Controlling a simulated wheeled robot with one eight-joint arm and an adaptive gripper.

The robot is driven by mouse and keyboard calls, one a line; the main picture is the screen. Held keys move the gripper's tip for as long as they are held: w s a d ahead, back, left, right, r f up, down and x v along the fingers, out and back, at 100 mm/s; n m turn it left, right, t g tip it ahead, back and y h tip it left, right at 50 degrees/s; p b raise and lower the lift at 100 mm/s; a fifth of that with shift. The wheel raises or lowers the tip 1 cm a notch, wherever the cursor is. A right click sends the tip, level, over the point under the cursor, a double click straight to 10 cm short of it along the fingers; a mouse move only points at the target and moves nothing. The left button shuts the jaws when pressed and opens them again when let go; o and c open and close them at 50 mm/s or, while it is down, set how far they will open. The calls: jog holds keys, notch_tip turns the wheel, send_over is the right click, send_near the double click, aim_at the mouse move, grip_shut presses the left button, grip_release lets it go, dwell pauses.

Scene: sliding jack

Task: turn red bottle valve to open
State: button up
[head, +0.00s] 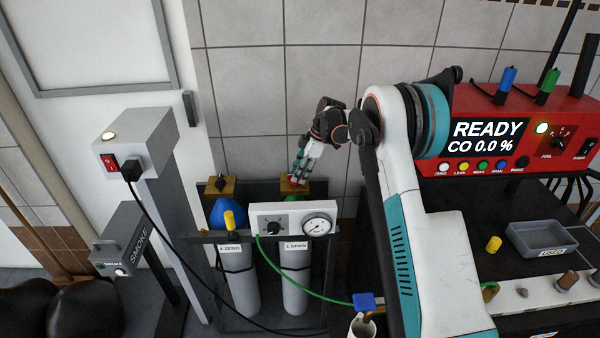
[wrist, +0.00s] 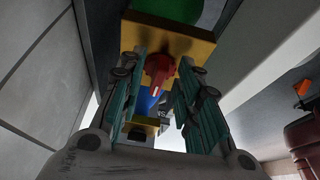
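The red bottle valve (wrist: 158,68) is a red knob with a pale mark, mounted on a brass block (wrist: 170,38) in the wrist view. In the head view the brass block (head: 315,187) tops the right bottle (head: 295,282), labelled SPAN, and my gripper mostly hides the red knob. My gripper (head: 297,176) reaches down to it from above. In the wrist view my gripper (wrist: 161,88) is open, one finger on each side of the red knob. Narrow gaps seem to show beside the knob; contact is not clear.
The left bottle (head: 238,285), labelled ZERO, has a blue shoulder and a brass block with a black knob. A panel with a gauge (head: 319,226) stands before the bottles. A red analyser (head: 480,125) reads READY on the right. A grey smoke unit (head: 135,240) stands left.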

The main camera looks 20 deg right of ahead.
jog(key=v, duration=1.2)
jog(key=s+a+r+m+t+h, duration=0.1)
jog(key=s+a+r+m, duration=0.25)
jog(key=s+r, duration=0.5)
jog(key=s+a+r+m+t+h, duration=0.2)
jog(key=s+r+m, duration=0.35)
jog(key=s, duration=0.65)
jog(key=s+f+m+t, duration=0.1)
jog(key=s+f+m, duration=0.2)
jog(key=s, duration=0.9)
jog(key=s+f+m+t+h, duration=0.1)
jog(key=s+f+m+t, duration=0.1)
jog(key=s, duration=1)
jog(key=shift+a+f+m, duration=0.4)
jog(key=shift+f+m, duration=0.2)
jog(key=shift+m, duration=0.4)
jog(key=shift+s, duration=0.1)
